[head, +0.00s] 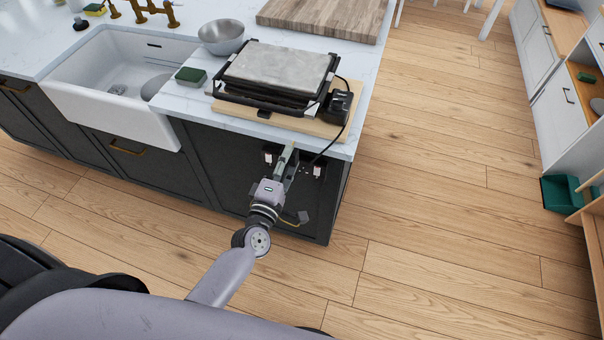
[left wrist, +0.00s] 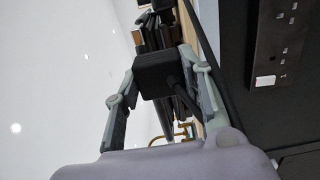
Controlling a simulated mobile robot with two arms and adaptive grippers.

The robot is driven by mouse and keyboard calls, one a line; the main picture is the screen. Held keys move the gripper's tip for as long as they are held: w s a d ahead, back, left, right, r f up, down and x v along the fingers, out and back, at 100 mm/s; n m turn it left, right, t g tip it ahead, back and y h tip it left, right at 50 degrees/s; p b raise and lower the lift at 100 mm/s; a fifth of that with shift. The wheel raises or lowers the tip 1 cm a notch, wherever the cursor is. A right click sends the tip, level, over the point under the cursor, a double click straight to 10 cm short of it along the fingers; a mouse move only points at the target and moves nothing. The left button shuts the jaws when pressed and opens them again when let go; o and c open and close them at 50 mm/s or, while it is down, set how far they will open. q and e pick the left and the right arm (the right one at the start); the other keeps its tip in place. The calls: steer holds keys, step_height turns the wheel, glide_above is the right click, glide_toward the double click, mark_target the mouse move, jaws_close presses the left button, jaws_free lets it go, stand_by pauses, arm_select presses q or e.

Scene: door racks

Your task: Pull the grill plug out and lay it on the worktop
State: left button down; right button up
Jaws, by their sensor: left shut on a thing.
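The grill (head: 278,68) stands on a wooden board on the white worktop (head: 366,80), and its dark cord (head: 329,149) hangs over the front edge. My left gripper (head: 287,158) is in front of the dark cabinet face below the grill, fingers pointing up toward the worktop edge. In the left wrist view its fingers are shut on the black plug (left wrist: 160,73), with a cord running back toward the palm. A black socket strip (left wrist: 275,45) with a white switch is to the right, apart from the plug in that picture. The plug is hidden in the head view. My right gripper is not in view.
A green sponge (head: 191,76), a metal bowl (head: 222,36) and a white sink (head: 125,85) are left of the grill. A wooden slab (head: 323,16) lies behind it. A narrow strip of worktop is bare at the right edge.

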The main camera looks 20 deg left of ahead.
arm_select(q)
steer(key=w+a+b, duration=0.1)
steer(key=a+b, duration=1.9)
steer(key=a, duration=1.6)
steer(key=shift+w+a, duration=0.15)
stand_by(0.9)
